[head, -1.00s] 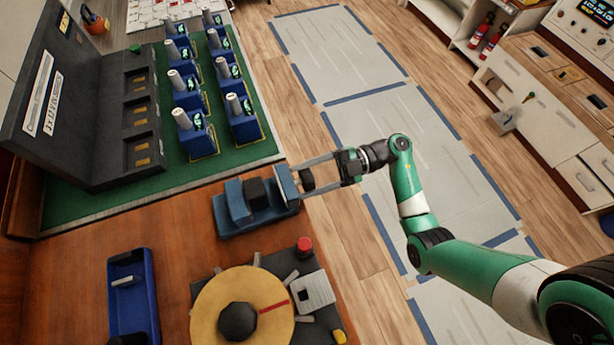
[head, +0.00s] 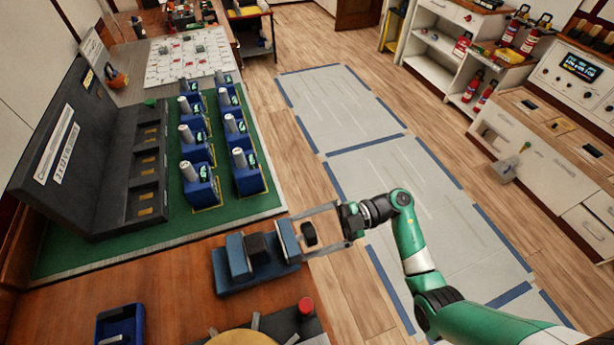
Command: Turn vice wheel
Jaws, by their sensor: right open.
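The blue vice (head: 231,262) stands on the wooden bench near its right edge, with a dark block (head: 257,245) between its jaws. Its small black wheel (head: 309,233) is at the vice's right end. My right gripper (head: 297,238) is open and reaches in from the right, one finger on the far side of the wheel and one on the near side. Gaps show between the fingers and the wheel, and the fingertips are close to the vice's right jaw. I cannot tell whether they touch it. My left gripper is not in view.
A green mat (head: 165,222) with two rows of blue breakers (head: 201,188) and a dark panel box (head: 100,165) lies beyond the vice. A blue tray (head: 121,325), a yellow disc (head: 238,338) and a red button (head: 305,306) are nearer. Floor is open to the right.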

